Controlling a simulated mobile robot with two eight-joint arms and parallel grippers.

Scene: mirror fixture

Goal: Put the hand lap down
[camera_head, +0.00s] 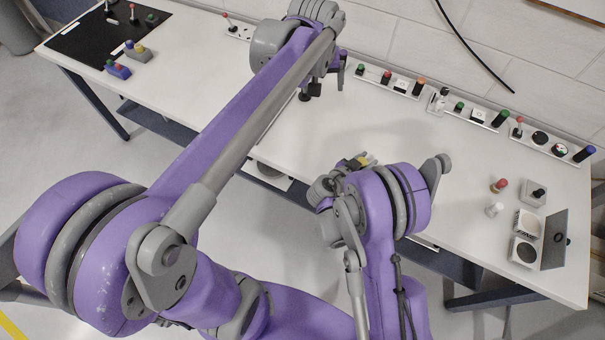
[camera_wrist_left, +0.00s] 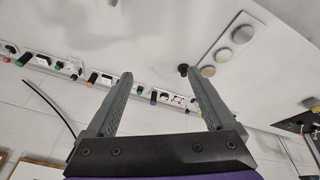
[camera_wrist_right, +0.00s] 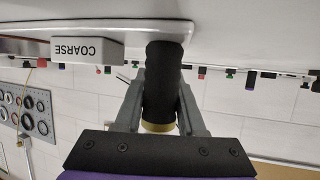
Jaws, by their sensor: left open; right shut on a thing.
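My right gripper (camera_wrist_right: 161,85) is shut on a black upright cylinder (camera_wrist_right: 162,65) with a tan end band, probably the hand lap's handle. Its far end meets or overlaps a white rounded plate (camera_wrist_right: 130,28) in the right wrist view; I cannot tell whether they touch. In the head view my right gripper (camera_head: 358,163) is near the table's front edge, largely hidden by my arm. My left gripper (camera_wrist_left: 160,75) is open and empty, fingers wide apart; in the head view it is (camera_head: 311,88) over the table's middle.
A block marked COARSE (camera_wrist_right: 88,49) stands beside the plate. Control panels (camera_head: 470,110) line the table's back. A grey plate (camera_head: 553,238) and white round-topped units (camera_head: 525,250) stand at the right. A black mat (camera_head: 85,40) lies far left.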

